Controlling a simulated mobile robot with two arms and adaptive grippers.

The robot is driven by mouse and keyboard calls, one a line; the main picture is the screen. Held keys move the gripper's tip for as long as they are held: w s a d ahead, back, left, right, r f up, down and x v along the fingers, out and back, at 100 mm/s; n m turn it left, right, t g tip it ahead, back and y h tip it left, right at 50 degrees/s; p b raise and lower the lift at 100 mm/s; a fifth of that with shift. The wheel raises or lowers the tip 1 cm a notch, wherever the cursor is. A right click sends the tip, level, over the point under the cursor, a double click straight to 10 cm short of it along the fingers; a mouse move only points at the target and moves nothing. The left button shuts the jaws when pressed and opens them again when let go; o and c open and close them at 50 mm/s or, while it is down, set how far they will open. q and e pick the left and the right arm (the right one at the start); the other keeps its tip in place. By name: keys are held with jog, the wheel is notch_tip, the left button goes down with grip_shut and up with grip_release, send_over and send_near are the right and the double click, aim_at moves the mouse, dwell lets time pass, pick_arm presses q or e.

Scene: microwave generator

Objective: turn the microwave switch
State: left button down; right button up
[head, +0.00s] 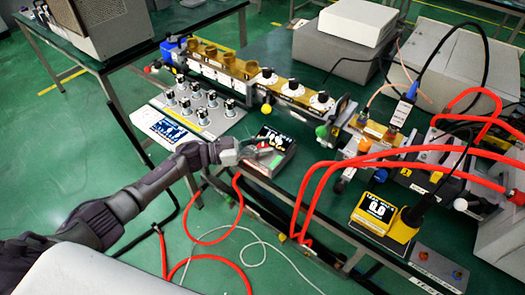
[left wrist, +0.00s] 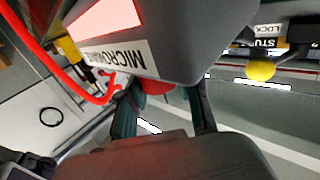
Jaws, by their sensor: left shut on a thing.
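The microwave box (head: 284,143) is a small dark unit with a lit display, near the front edge of the bench. In the left wrist view the microwave box (left wrist: 190,45) fills the top, with a red panel and a white label starting "MICROW". A red round switch (left wrist: 157,87) shows at its lower edge, between my fingers. My left gripper (head: 252,152) reaches the front of the box from the left. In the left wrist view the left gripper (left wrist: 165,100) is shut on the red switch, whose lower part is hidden. My right gripper is not in view.
A white panel with several knobs (head: 205,114) lies to the left. A brass waveguide line (head: 240,70) runs behind the box. A yellow meter (head: 377,213) stands at right. Thick red hoses (head: 330,172) loop over the bench, and others hang below its edge.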

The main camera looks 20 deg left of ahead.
pick_arm(q)
jog(key=shift+f+m+g+h+b, duration=0.1)
jog(key=shift+m+g+h+b, duration=0.2)
jog(key=shift+g, duration=0.1)
jog(key=c, duration=0.8)
grip_release()
jog(key=v, duration=1.2)
jog(key=shift+a, duration=0.1)
